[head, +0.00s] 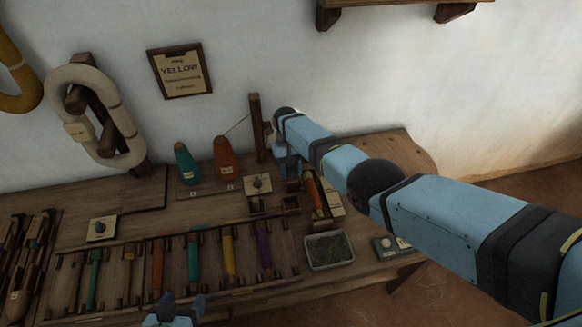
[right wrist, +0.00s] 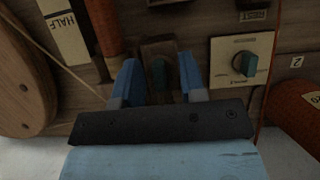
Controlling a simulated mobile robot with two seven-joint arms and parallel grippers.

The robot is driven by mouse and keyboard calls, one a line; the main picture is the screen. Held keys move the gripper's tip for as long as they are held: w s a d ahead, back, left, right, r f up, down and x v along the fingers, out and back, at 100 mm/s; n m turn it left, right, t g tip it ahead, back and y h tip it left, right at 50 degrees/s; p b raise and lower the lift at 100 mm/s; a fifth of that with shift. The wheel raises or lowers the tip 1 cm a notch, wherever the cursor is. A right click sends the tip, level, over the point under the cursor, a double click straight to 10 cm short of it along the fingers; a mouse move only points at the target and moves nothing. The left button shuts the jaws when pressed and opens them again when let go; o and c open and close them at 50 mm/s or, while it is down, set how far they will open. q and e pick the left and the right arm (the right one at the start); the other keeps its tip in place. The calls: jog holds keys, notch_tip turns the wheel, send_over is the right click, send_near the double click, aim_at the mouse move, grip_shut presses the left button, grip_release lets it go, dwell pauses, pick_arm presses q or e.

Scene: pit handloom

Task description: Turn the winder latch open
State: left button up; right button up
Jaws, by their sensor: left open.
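In the head view my right gripper (head: 290,172) is above the back of the bench, partly hidden by my arm, and the latch cannot be made out there. My left gripper (head: 174,312) is open and empty at the bottom edge, in front of the bench.
A plate with another teal knob (right wrist: 243,65) is beside the latch; the plate (head: 258,185) also shows in the head view. A wooden disc (right wrist: 22,85) and cord are at left. A dark post (head: 256,130), orange cone (head: 227,158), colored bobbins (head: 193,258) and grey tray (head: 329,250) crowd the bench.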

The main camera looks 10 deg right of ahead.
jog(key=shift+w+r, duration=0.15)
jog(key=shift+w, duration=0.05)
jog(key=shift+w+r, duration=0.1)
jog(key=shift+r, duration=0.2)
jog(key=v, duration=1.3)
jog(key=shift+p, duration=0.4)
jog(key=shift+f, duration=0.1)
